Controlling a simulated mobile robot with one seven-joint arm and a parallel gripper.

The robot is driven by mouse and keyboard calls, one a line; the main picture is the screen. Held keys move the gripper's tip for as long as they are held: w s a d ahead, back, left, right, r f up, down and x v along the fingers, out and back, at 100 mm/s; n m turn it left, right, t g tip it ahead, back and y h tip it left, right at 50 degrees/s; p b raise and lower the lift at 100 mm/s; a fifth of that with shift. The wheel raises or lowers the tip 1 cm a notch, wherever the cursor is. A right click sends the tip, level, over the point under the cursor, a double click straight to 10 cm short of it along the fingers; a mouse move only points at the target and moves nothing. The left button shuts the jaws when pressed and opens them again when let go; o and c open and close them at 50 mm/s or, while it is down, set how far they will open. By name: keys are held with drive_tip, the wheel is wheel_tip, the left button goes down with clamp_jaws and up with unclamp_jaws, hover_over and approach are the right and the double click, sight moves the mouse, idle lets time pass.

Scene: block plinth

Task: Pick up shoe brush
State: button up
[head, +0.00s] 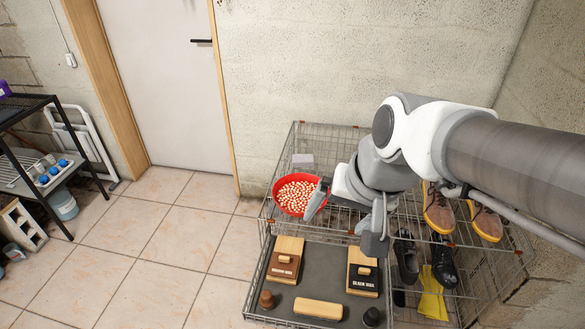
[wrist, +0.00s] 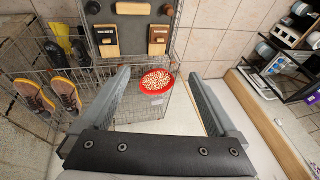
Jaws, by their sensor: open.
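A light wooden block, which looks like the shoe brush (head: 318,309), lies on a dark grey tray (head: 312,264) at the front of the wire rack. It also shows at the top of the wrist view (wrist: 133,9); no bristles are visible. My gripper (head: 346,217) is open and empty, above the rack and behind the tray, beside the red bowl. In the wrist view its two fingers (wrist: 158,76) are spread wide with nothing between them, and the brush lies well beyond them.
The tray also holds two wooden boxes, one brown (head: 286,260) and one black (head: 363,272), and two small pots. A red bowl (head: 277,197) of pale pieces stands behind. Brown shoes (head: 438,208), black shoes and a yellow cloth (head: 432,294) are at right.

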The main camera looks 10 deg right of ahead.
drive_tip(key=w+a+f+m+g+y+b, duration=0.1)
drive_tip(key=w+a+f+m+b, duration=0.1)
drive_tip(key=w+f+m, duration=0.45)
drive_tip(key=m+g+h+b, duration=0.3)
drive_tip(key=m+b, duration=0.2)
drive_tip(key=m, duration=0.6)
hover_over(319, 307)
wheel_tip(319, 307, down, 29)
drive_tip(key=f+b, duration=0.2)
drive_tip(key=f, duration=0.2)
drive_tip(key=f+b, duration=0.1)
drive_tip(key=f, duration=0.3)
drive_tip(key=f+b, duration=0.2)
drive_tip(key=f, duration=0.2)
drive_tip(key=shift+w+b, duration=0.35)
drive_tip(key=shift+s+f+b, duration=0.15)
drive_tip(key=shift+f+b, duration=0.65)
drive_tip(key=shift+f, duration=0.55)
drive_tip(key=shift+s+f+b, duration=0.15)
drive_tip(key=shift+f+b, duration=0.6)
drive_tip(key=shift+f, duration=0.55)
drive_tip(key=shift+r, duration=0.1)
clamp_jaws()
